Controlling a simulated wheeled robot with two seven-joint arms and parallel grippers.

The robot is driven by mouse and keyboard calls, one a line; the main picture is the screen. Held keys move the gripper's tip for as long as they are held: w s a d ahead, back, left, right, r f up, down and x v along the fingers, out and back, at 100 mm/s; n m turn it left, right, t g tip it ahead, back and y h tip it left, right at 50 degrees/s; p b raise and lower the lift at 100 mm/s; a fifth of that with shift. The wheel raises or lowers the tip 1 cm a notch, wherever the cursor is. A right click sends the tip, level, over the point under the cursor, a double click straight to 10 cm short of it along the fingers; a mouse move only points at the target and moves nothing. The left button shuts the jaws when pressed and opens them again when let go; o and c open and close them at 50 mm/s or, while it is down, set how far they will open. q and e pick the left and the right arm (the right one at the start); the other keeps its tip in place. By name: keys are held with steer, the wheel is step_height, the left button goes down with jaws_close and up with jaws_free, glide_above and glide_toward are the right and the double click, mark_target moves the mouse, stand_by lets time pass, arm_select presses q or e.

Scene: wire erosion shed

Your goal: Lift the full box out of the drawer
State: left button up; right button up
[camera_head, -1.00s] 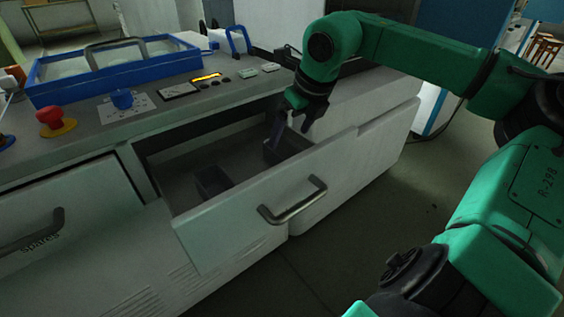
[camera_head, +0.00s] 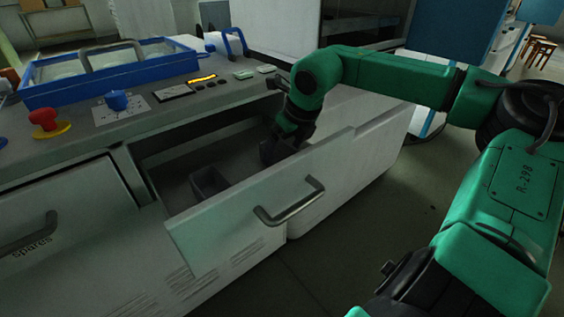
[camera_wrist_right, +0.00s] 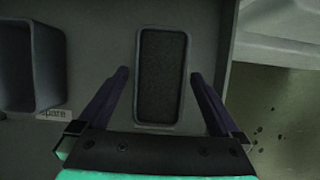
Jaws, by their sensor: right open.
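The drawer (camera_head: 235,222) is pulled open in the head view. In the right wrist view a narrow grey box (camera_wrist_right: 185,62) holds dark, grainy fill (camera_wrist_right: 160,75) almost across its opening. My right gripper (camera_wrist_right: 159,75) is open, with one finger on each side of this box; I cannot tell whether they touch it. In the head view my right gripper (camera_head: 288,140) reaches down into the drawer's right end and hides most of that box (camera_head: 268,153). A second box (camera_head: 207,183) stands to its left; it looks empty in the right wrist view (camera_wrist_right: 58,70). My left gripper is not in view.
A label reading "spare" (camera_wrist_right: 54,115) lies by the empty box. The drawer front's handle (camera_head: 290,205) sticks out. The countertop (camera_head: 190,118) overhangs the drawer's back, with a blue-framed tray (camera_head: 40,98) and a red knob (camera_head: 43,117) on it.

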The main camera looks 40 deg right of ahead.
jaws_close()
stand_by(0.3)
